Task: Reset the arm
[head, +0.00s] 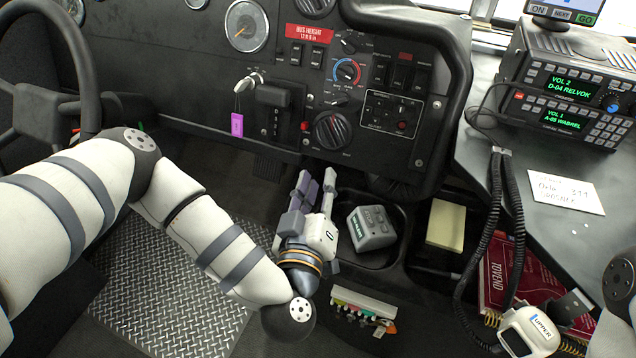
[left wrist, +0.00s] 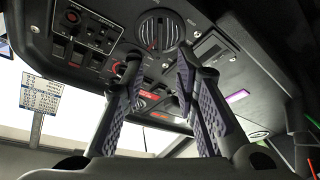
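My left arm comes in from the left across the steering wheel and floor. Its gripper (head: 315,180) points up and away, in front of the dashboard's lower edge. The two fingers stand apart with nothing between them. In the left wrist view the purple-padded fingers (left wrist: 160,72) are also spread, with the dash panel and its round knob visible beyond the gap. A grey device (head: 371,228) sits in a dark tray just right of the gripper, apart from it. Part of my right arm shows at the lower right edge; its gripper is out of frame.
The dashboard (head: 330,100) stands close ahead, with a black grab bar (head: 455,70) at right. The steering wheel (head: 75,60) is at upper left. Radios (head: 565,90) stand on the right counter. A white handset (head: 528,332) with a coiled cord lies lower right.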

